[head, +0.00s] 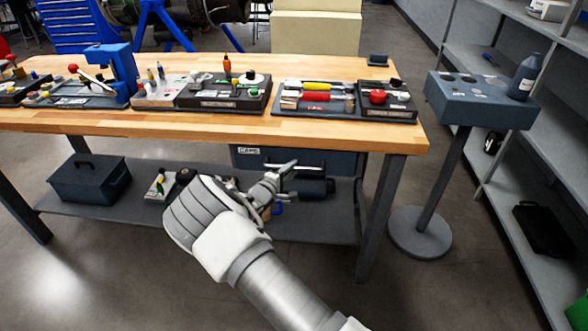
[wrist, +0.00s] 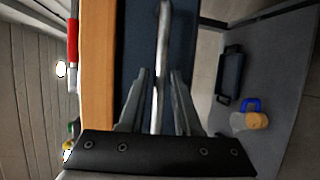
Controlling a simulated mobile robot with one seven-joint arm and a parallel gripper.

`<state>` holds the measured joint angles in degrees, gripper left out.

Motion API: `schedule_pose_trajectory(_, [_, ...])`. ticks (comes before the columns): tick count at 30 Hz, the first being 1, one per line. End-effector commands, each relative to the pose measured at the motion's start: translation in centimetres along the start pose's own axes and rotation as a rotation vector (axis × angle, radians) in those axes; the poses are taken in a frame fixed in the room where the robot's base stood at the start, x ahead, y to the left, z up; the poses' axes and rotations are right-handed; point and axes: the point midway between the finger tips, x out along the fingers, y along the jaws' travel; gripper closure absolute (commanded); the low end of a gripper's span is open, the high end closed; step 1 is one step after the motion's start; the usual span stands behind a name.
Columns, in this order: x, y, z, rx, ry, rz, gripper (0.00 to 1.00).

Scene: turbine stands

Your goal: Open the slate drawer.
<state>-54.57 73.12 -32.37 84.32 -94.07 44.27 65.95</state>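The slate drawer (head: 245,158) hangs under the right part of the wooden workbench, with a white label at its left. Its front looks close under the bench edge; my arm hides part of it. A pale bar handle (head: 312,167) runs across the front. In the wrist view the slate drawer front (wrist: 190,35) fills the middle and the handle (wrist: 163,35) runs lengthwise. My gripper (head: 282,175) is at the handle. In the wrist view my gripper (wrist: 160,76) is open, one finger on each side of the bar, with gaps visible.
The workbench top (head: 210,122) above holds trays of tools. A lower shelf (head: 110,214) carries a dark toolbox (head: 88,180) and small items. A bench leg (head: 376,215) stands right of the drawer, then a pedestal stand (head: 480,100). The floor in front is clear.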

Motion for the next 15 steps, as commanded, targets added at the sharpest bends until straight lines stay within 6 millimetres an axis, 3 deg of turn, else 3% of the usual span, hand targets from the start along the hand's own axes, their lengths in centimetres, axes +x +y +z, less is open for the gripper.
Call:
schedule_pose_trajectory(6, [1.6,-0.1,0.0,0.000,0.000,0.000,0.68])
schedule_pose_trajectory(14, [1.8,0.0,0.0,0.000,0.000,0.000,0.68])
schedule_pose_trajectory(15, [1.8,0.0,0.0,0.000,0.000,0.000,0.72])
